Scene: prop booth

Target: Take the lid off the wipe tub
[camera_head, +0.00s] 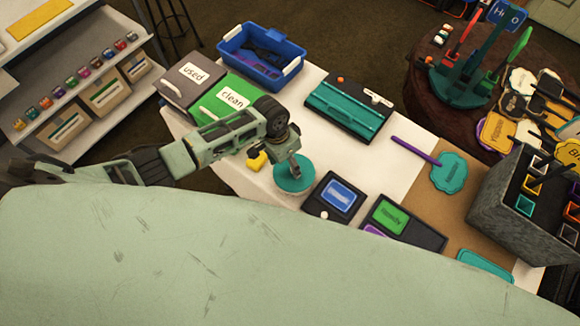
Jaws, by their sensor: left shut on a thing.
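The wipe tub's round teal lid (293,181) is near the front edge of the white table, seen from above. My left gripper (291,170) reaches in from the left and points down at the middle of the lid. It is shut on the lid, at its centre, though the fingertips partly hide what they grip. The tub's body is mostly hidden under the lid, and I cannot tell whether the lid is seated or slightly raised. My right gripper is not in view.
A small yellow block (257,161) is just left of the lid. Grey "used" and green "clean" boxes (228,99) and a blue bin (261,57) stand behind. Bare white table (320,155) lies between.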

